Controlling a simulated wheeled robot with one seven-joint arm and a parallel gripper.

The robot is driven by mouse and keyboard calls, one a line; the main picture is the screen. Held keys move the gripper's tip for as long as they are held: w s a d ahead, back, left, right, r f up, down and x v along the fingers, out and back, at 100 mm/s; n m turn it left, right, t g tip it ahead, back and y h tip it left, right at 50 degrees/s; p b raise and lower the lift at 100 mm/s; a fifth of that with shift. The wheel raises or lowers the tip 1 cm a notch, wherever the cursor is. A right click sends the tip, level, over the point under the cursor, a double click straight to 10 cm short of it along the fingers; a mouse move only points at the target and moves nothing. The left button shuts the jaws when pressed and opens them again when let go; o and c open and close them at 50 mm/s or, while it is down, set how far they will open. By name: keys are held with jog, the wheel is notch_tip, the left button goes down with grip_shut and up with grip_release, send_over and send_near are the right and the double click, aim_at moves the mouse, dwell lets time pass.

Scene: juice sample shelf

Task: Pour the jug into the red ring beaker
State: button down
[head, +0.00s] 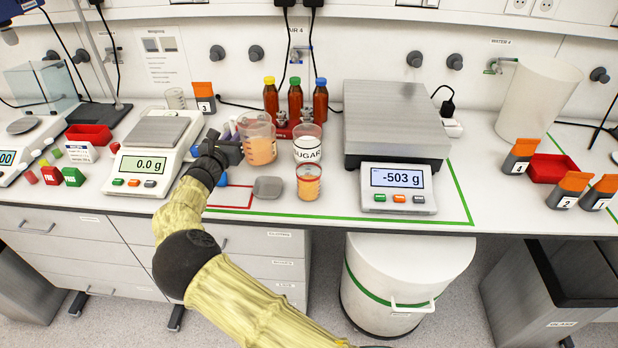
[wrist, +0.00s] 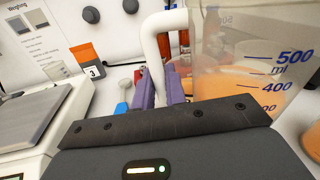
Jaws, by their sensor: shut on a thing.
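The clear jug (head: 259,143) holds orange juice and stands out at the middle of the head view. In the wrist view the jug (wrist: 245,80) shows ml marks and a white handle (wrist: 153,48). My gripper (head: 234,130) is at the jug's left side. Its purple fingers (wrist: 160,90) are shut on the handle. I cannot tell whether the jug's base touches the counter. The red ring beaker (head: 309,184) stands on the counter, in front and to the right of the jug, with orange liquid in it.
A sugar jar (head: 307,150) stands behind the beaker. A grey lid-like block (head: 268,187) lies left of the beaker. Bottles (head: 295,104) stand behind. A scale reading 0.0 g (head: 150,164) is left; a larger scale reading -503 g (head: 397,177) is right.

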jog(key=a+r+p, duration=0.1)
jog(key=w+a+r+p, duration=0.1)
jog(key=a+p, duration=0.1)
jog(key=shift+w+r, duration=0.2)
jog(key=shift+r, duration=0.2)
jog(key=shift+s, duration=0.1)
dwell(3.0)
